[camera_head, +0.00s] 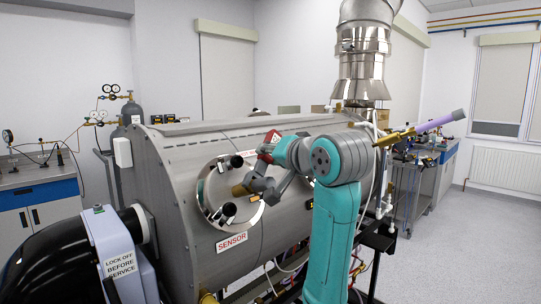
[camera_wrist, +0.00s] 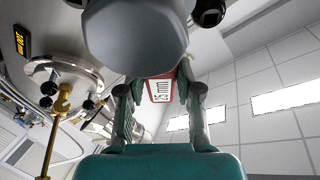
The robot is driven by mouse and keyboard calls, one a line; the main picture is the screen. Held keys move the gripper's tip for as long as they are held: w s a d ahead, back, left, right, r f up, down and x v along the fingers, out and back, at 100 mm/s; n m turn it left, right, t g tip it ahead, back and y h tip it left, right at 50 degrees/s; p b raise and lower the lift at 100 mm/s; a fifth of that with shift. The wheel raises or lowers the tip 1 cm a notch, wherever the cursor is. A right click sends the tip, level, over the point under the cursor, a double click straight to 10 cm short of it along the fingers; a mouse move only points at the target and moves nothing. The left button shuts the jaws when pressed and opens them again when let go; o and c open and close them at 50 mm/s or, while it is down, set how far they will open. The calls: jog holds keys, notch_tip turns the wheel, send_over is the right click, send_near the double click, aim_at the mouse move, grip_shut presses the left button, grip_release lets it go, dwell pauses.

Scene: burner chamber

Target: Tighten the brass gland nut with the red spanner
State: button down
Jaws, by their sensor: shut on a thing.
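The grey chamber (camera_head: 180,230) carries a "SENSOR" label and dark knobs around the flange. A brass fitting with a purple-tipped rod (camera_head: 435,122) juts out at right. A "lock off before service" box (camera_head: 118,250) stands front left. Open floor (camera_head: 480,240) lies at right.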

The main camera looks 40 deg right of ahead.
jog(key=shift+s+d+f+m+g+h, duration=0.2)
jog(key=shift+d+f+m+g, duration=0.1)
jog(key=shift+m, duration=0.4)
jog(key=shift+s+d+f+m+g+h, duration=0.1)
jog(key=shift+d+f+m+g+h, duration=0.15)
jog(key=shift+m, duration=0.45)
jog(key=shift+f, duration=0.1)
jog(key=m, duration=0.1)
jog(key=f+m, duration=0.1)
jog(key=shift+s+d+m+g, duration=0.3)
jog(key=shift+g, duration=0.05)
jog(key=shift+s+d+f+m+g, duration=0.15)
jog(key=shift+s+f+m+g, duration=0.1)
jog(key=shift+f+m, duration=0.25)
jog(key=shift+s+d+f+m+g, duration=0.1)
jog(key=shift+f+m+g, duration=0.2)
jog(key=shift+m, duration=0.4)
jog(key=shift+w+r+n+t+h, duration=0.15)
jog(key=shift+r+n+t+h, duration=0.05)
jog(key=shift+n+t+h, duration=0.1)
